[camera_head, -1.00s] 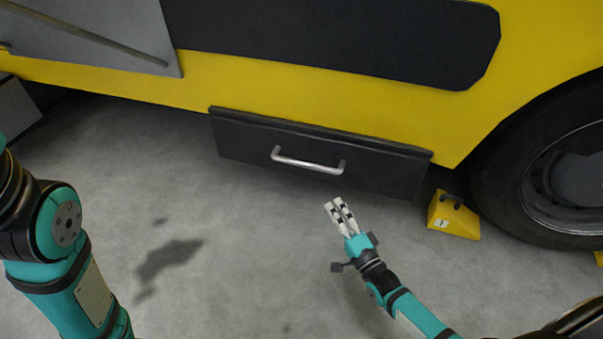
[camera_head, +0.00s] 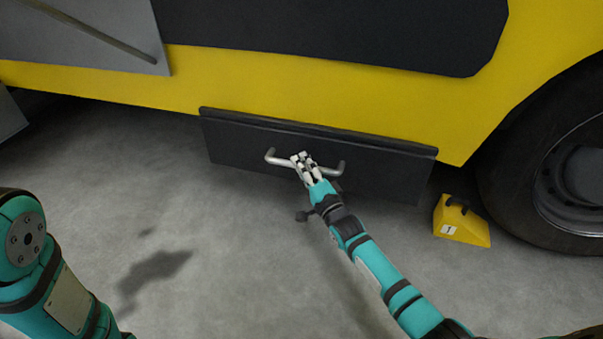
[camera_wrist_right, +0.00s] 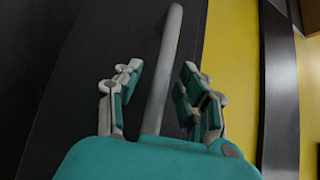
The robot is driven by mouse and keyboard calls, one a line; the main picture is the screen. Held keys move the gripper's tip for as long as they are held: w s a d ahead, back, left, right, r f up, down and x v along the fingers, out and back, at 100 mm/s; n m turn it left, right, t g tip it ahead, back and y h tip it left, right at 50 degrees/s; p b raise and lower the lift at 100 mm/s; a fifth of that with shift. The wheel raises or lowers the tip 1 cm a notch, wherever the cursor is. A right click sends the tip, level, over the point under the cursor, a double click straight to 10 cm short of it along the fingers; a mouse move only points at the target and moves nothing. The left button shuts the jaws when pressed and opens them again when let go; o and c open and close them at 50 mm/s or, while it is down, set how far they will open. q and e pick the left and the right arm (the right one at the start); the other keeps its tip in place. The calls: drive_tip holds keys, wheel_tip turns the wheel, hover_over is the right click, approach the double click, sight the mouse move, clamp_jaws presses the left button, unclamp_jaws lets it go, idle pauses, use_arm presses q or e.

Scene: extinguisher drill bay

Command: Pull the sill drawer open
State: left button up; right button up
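The sill drawer (camera_head: 385,169) is a dark panel under the yellow body and looks closed. Its silver bar handle (camera_head: 333,168) runs across the front. My right gripper (camera_head: 302,162) is at the middle of the handle in the head view and covers part of it. In the right wrist view the handle (camera_wrist_right: 163,70) runs between the two fingers of the open gripper (camera_wrist_right: 155,85), with a gap visible on each side. The left arm shows at the lower left of the head view, but its gripper is out of frame.
A yellow wheel chock (camera_head: 461,222) stands on the floor right of the drawer, beside the large black tire (camera_head: 510,190). The concrete floor (camera_head: 240,240) in front of the drawer is clear. A grey panel (camera_head: 95,35) hangs at the upper left.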

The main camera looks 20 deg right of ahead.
drive_tip(key=shift+w+r, duration=0.1)
drive_tip(key=shift+w, duration=0.2)
clamp_jaws()
